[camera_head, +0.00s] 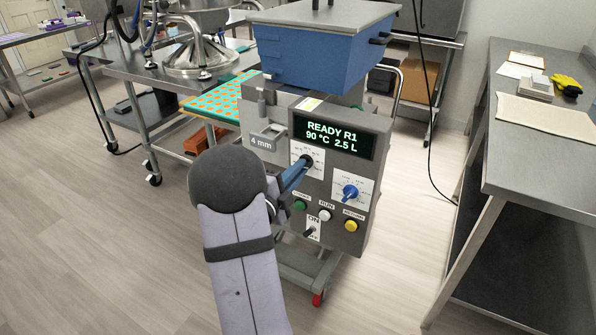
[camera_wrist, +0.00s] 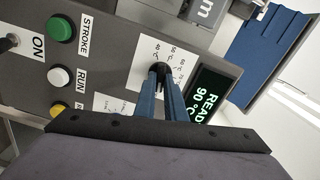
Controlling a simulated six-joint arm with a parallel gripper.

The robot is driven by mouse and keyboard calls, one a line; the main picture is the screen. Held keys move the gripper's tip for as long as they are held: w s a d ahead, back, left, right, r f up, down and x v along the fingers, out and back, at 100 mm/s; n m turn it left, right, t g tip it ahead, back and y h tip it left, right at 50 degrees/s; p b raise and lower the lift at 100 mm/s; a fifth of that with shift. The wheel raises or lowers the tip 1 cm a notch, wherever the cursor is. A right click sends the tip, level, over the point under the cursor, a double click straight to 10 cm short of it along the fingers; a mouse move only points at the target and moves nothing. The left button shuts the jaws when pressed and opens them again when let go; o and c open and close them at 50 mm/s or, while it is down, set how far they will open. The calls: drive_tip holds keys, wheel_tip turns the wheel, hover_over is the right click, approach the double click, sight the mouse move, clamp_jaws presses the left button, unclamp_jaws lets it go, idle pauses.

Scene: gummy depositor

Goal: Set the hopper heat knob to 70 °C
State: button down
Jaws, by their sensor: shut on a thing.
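The depositor's control panel (camera_head: 327,197) faces me. Its display (camera_head: 333,137) reads READY R1, 90 °C, 2.5 L; part of it shows in the wrist view (camera_wrist: 207,97). A black knob (camera_head: 306,161) sits on a white dial plate below the display, and its tip shows in the wrist view (camera_wrist: 161,67). The blue fingers of my gripper (camera_head: 301,169) are shut on this knob; they also show in the wrist view (camera_wrist: 160,78). The fingers partly cover the knob and plate. I cannot read the knob's pointer.
A blue knob (camera_head: 350,191) sits on another dial to the lower right. Green (camera_head: 300,205), white (camera_head: 325,215) and yellow (camera_head: 351,226) buttons and an ON toggle switch (camera_head: 311,232) lie below. A blue hopper (camera_head: 310,55) is above. A steel table (camera_head: 535,150) stands right.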

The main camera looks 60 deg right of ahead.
drive_tip(key=shift+w+r+n+p, duration=0.1)
drive_tip(key=shift+n+p, duration=1.65)
drive_tip(key=shift+n, duration=5.85)
drive_tip(key=c, duration=1.8)
unclamp_jaws()
drive_tip(key=shift+a, duration=0.1)
